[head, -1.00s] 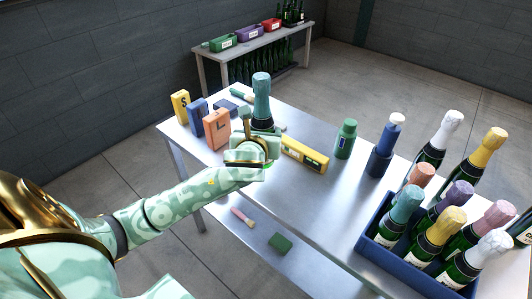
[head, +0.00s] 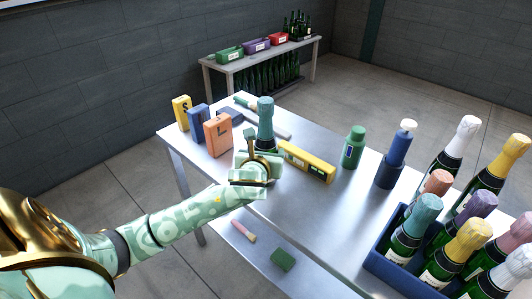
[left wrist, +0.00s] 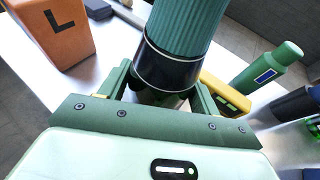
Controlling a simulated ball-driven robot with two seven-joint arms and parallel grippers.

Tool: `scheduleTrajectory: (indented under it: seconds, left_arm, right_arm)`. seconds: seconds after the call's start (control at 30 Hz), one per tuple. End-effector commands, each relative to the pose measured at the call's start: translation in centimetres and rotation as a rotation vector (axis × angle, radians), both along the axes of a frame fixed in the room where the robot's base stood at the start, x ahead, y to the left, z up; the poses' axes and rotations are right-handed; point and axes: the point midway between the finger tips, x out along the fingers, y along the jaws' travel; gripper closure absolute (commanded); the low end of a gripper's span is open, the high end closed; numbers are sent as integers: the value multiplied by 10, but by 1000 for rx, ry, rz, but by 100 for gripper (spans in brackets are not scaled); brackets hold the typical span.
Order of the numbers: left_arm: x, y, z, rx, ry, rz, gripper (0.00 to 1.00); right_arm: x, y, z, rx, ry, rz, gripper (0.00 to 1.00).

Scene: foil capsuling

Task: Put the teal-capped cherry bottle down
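The teal-capped cherry bottle (head: 265,116) is upright over the metal table, just right of the orange L box (head: 218,135). My left gripper (head: 256,154) is around the bottle below its cap. In the left wrist view the ribbed teal cap with its dark band (left wrist: 178,50) rises between the two fingers of the left gripper (left wrist: 162,90), which look shut on the dark glass. The gripper hides the bottle's base, so I cannot tell whether it touches the table (head: 300,215). My right gripper is not in view.
Yellow (head: 182,112) and blue (head: 199,122) boxes stand left of the bottle. A long yellow box (head: 306,162) lies close on its right. Beyond are a green bottle (head: 354,147), a blue dispenser (head: 397,153) and a blue crate (head: 383,262) of capped bottles. The table's front middle is clear.

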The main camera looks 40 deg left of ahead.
Motion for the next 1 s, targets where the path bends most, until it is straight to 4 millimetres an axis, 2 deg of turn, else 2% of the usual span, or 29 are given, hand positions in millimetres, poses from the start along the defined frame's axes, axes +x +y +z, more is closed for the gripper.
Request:
scheduleTrajectory:
  seconds: [0.03,0.07,0.33,0.43,0.57,0.8,1.0]
  left_arm:
    - [0,0,0,0,0,0,23]
    - [0,0,0,0,0,0,17]
    - [0,0,1,0,0,0,17]
    - [-6,-3,5,0,-1,-2,17]
    - [-26,-13,16,-3,-1,-2,17]
    - [-73,-36,36,-2,-2,-2,17]
    - [-97,-48,43,-2,-2,0,17]
  right_arm:
    - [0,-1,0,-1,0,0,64]
    - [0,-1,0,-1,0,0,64]
    - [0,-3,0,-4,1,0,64]
    - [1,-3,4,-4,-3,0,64]
    - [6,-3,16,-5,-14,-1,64]
    - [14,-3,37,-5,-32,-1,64]
    - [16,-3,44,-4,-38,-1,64]
